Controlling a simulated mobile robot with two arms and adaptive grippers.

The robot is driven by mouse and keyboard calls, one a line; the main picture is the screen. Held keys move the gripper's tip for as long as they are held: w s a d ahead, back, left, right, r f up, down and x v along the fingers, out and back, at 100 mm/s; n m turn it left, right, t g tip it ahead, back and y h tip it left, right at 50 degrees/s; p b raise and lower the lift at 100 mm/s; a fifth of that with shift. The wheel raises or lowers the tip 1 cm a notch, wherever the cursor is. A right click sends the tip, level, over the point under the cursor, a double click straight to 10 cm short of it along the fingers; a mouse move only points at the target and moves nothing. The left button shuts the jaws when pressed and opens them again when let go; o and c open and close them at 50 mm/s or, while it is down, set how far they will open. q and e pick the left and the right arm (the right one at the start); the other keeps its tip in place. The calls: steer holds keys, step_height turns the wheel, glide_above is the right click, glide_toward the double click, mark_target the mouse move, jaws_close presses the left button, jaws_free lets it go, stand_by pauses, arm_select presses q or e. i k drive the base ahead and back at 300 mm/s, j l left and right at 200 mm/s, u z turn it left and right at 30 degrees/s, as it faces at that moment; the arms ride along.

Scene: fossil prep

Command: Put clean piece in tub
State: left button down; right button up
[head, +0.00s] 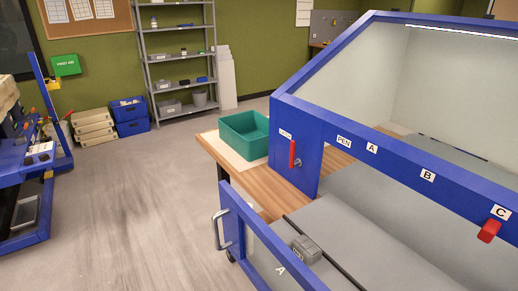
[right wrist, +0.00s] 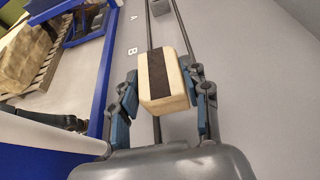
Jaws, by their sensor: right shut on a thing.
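In the right wrist view my right gripper (right wrist: 161,97) is shut on a cream block (right wrist: 178,90) with a broad dark stripe along its top. Blue finger pads sit on both sides of it. I cannot tell from its look whether this block is the clean piece. The teal tub (head: 225,128) stands on the wooden bench in the head view, left of the blue-framed cabinet. Its inside bottom is hidden. Neither gripper shows in the head view, and my left gripper is in no frame.
A clear-sided cabinet with a blue frame (head: 378,156) fills the right, labelled PEN, A, B and C. A red handle (head: 292,153) is on its post. A grey block (head: 306,249) sits by a dark rail below. The wooden bench (head: 262,187) has bare room near the tub.

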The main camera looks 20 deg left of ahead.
mark_target(251, 134)
steer(key=z, duration=1.6)
steer(key=k+j+z, duration=0.15)
steer(key=z, duration=0.3)
steer(key=k+j+z, duration=0.2)
steer(key=z, duration=0.2)
steer(key=k+j+z, duration=0.2)
steer(key=z, duration=0.25)
steer(key=k+z, duration=0.25)
steer(key=z, duration=0.15)
steer(key=k+z, duration=0.25)
steer(key=z, duration=0.2)
steer(key=k+j+z, duration=0.25)
steer(key=k+z, duration=0.2)
steer(key=k, duration=0.2)
steer(key=k+z, duration=0.5)
steer(key=k, duration=0.15)
steer(key=k+l+z, duration=0.3)
steer(key=k+z, duration=0.15)
steer(key=k, duration=0.2)
steer(key=k+u, duration=0.25)
steer(key=u, duration=0.2)
steer(key=k+j+u, duration=0.15)
steer(key=u, duration=0.35)
steer(key=k+j+u, duration=0.25)
steer(key=u, duration=2.45)
